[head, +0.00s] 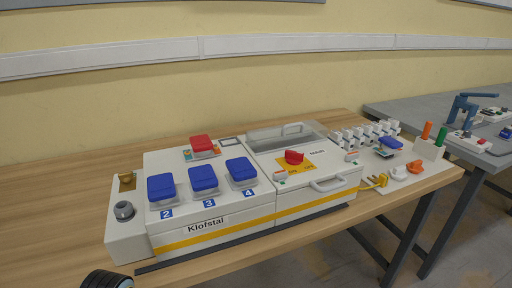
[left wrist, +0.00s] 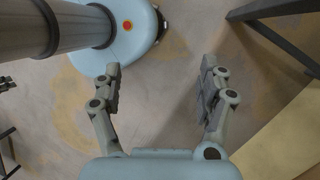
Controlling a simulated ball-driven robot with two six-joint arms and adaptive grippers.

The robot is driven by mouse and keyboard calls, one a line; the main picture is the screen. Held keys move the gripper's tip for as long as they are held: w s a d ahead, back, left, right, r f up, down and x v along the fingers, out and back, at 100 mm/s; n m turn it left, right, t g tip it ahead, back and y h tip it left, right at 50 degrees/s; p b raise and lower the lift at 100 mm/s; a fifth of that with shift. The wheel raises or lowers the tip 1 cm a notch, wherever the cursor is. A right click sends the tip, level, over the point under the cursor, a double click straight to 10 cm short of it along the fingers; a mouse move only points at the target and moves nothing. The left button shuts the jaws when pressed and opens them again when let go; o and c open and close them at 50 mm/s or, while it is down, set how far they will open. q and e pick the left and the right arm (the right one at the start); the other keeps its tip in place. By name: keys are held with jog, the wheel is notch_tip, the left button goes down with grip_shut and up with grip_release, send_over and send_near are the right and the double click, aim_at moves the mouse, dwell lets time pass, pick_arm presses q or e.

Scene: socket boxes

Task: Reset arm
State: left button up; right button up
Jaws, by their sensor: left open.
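My left gripper (left wrist: 160,85) shows in the left wrist view with its two fingers spread wide and nothing between them. It points down over bare floor, beside my own base and column. In the head view neither gripper shows clearly; only a dark rounded part is cut off at the bottom left edge. My right gripper is in neither view.
A white Klofstal socket box (head: 205,227) with blue covers and a red cover stands on the wooden table (head: 60,215). A panel with a red switch (head: 294,157) adjoins it. Small parts lie at right. A grey table (head: 420,112) stands beyond. The table's left side is clear.

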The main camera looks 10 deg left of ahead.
pick_arm(q)
jog(key=s+a+f+n+t+b, duration=0.1)
jog(key=s+f+n+t+b, duration=0.1)
jog(key=s+f, duration=0.8)
jog(key=s+a+f+n+t+b, duration=0.2)
jog(key=s+f+n+b, duration=0.2)
jog(key=s+f, duration=0.7)
notch_tip(320, 180, down, 7)
jog(key=shift+s+f+n+t+y+b, duration=0.15)
jog(key=shift+s+n+t+y+b, duration=0.2)
jog(key=shift+b, duration=0.55)
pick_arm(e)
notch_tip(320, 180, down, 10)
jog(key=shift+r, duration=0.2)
